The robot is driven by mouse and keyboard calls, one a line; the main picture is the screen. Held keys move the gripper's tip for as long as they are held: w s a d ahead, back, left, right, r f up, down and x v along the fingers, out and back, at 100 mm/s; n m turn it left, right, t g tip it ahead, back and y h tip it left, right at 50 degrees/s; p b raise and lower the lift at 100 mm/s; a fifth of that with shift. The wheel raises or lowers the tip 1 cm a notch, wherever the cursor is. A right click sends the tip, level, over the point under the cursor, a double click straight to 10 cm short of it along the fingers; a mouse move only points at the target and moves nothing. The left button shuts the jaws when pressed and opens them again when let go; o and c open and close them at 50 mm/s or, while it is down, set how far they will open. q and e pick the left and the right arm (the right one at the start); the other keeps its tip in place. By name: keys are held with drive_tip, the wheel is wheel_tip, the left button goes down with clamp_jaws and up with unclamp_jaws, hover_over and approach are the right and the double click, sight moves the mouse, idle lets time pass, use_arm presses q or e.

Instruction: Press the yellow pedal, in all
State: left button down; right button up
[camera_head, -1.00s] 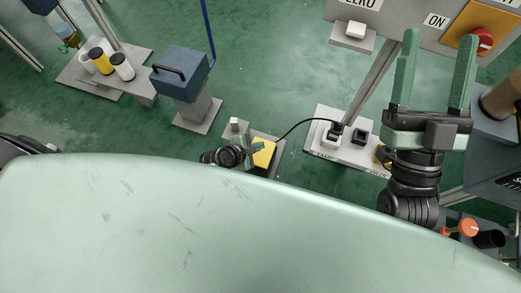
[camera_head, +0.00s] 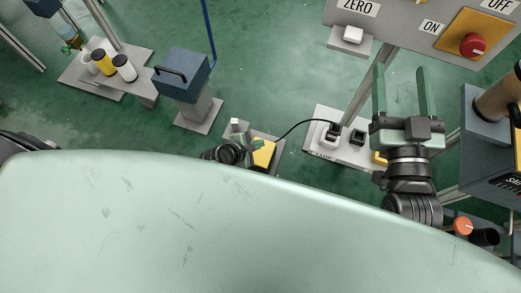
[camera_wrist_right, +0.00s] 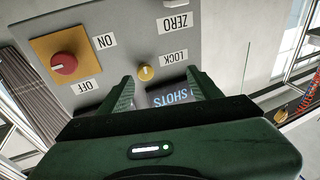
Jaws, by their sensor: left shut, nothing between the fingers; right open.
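The yellow pedal (camera_head: 264,152) sits on a grey base plate on the floor, just beyond the edge of my pale green body, which hides part of the plate. My left gripper (camera_head: 249,149) is at the pedal's left side, seen from above and small; it is shut. Whether it touches the pedal cannot be told. My right gripper (camera_head: 401,72) is open and empty, in front of the grey control panel (camera_head: 400,22). In the right wrist view its two green fingers (camera_wrist_right: 163,88) are spread before the panel.
The panel carries a red knob (camera_head: 473,44) on an orange plate and a white button (camera_head: 353,34). A yellow knob (camera_wrist_right: 146,73) and a SHOTS display (camera_wrist_right: 175,94) show in the wrist view. A blue-grey box (camera_head: 184,75) on a post stands left. A black cable runs from the pedal to a white plate (camera_head: 322,150).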

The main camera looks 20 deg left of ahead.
use_arm(q)
drive_tip(key=shift+r, duration=0.3)
use_arm(e)
drive_tip(key=shift+d+f+g, duration=0.2)
drive_tip(key=shift+f+g, duration=0.6)
drive_tip(key=shift+f, duration=0.6)
